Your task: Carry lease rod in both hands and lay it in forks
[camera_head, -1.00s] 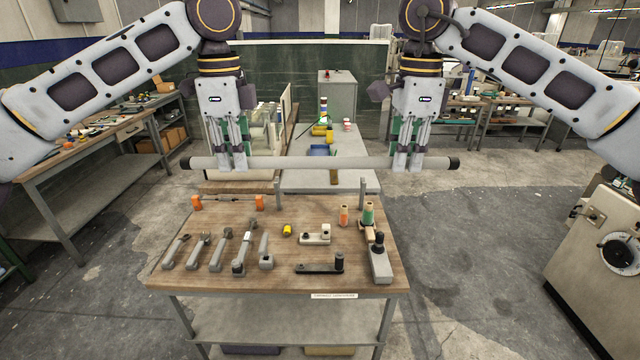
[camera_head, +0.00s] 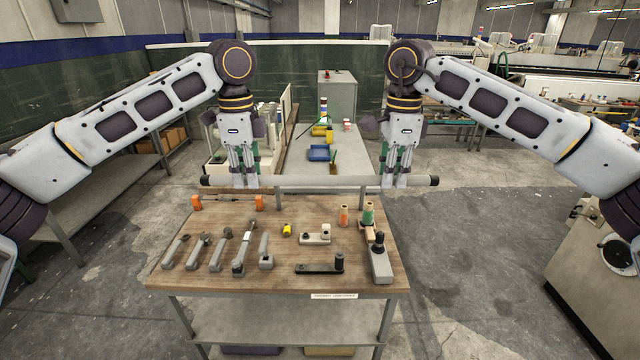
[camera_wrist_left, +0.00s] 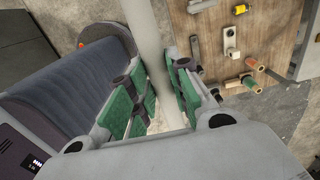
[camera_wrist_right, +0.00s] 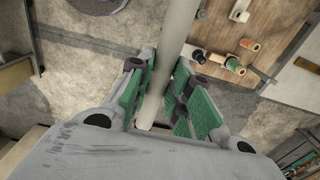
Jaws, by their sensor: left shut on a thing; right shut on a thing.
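The lease rod (camera_head: 320,182) is a long grey bar with dark end caps. It hangs level across the back of the wooden table in the head view. My left gripper (camera_head: 245,180) is shut on it near its left end. My right gripper (camera_head: 395,180) is shut on it near its right end. The rod also runs between the green finger pads in the left wrist view (camera_wrist_left: 147,28) and the right wrist view (camera_wrist_right: 176,32). Two thin grey uprights, seemingly the forks, stand at the table's back; the right one (camera_head: 362,199) shows below the rod. Their tops are hidden behind it.
The wooden table (camera_head: 210,275) holds several grey hand tools, orange blocks (camera_head: 196,202), a yellow piece (camera_head: 287,230) and thread cones (camera_head: 368,213). A pale table with a blue tray (camera_head: 319,153) stands behind. A machine (camera_head: 595,245) stands at the right.

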